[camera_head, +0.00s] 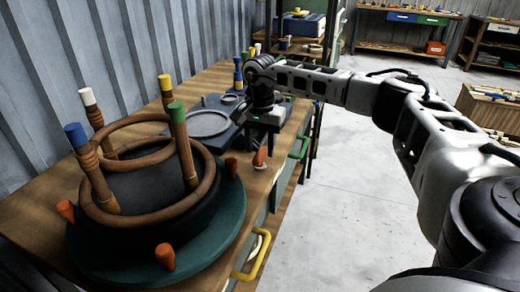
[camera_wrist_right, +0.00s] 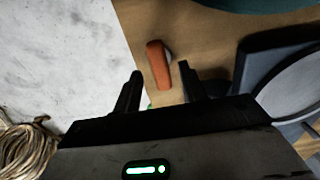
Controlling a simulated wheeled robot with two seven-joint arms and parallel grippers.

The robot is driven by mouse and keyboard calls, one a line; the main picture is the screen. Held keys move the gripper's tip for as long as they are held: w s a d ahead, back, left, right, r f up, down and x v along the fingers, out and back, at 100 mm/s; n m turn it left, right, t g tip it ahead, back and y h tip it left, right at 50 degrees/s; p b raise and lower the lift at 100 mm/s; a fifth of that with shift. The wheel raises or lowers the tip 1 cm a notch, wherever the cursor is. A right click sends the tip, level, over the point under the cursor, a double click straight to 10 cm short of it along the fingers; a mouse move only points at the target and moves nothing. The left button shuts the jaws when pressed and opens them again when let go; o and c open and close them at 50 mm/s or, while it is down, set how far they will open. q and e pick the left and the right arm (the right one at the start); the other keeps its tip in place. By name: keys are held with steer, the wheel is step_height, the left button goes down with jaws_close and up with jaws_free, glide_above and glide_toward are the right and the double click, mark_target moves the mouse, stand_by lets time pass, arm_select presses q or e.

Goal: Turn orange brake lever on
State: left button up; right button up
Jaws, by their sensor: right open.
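The orange brake lever (camera_head: 260,157) is a small orange-red handle at the table's right edge, just past the round green base. In the right wrist view the lever (camera_wrist_right: 158,65) stands between and slightly beyond my fingertips, with a grey pivot at its side. My right gripper (camera_head: 260,142) reaches down over the table edge, close to the lever. In the wrist view the right gripper (camera_wrist_right: 160,74) is open, one dark finger on each side of the lever. Contact cannot be made out. My left gripper is out of view.
A green round base (camera_head: 225,222) carries a rattan frame (camera_head: 195,190) with coloured peg tops and orange knobs (camera_head: 164,256). A dark plate with a grey disc (camera_head: 206,124) lies beyond. Yellow (camera_head: 252,257) and green (camera_head: 300,147) handles jut from the bench side. The floor (camera_head: 350,200) is clear.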

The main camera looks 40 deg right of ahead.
steer(key=shift+f, duration=0.75)
jaws_close()
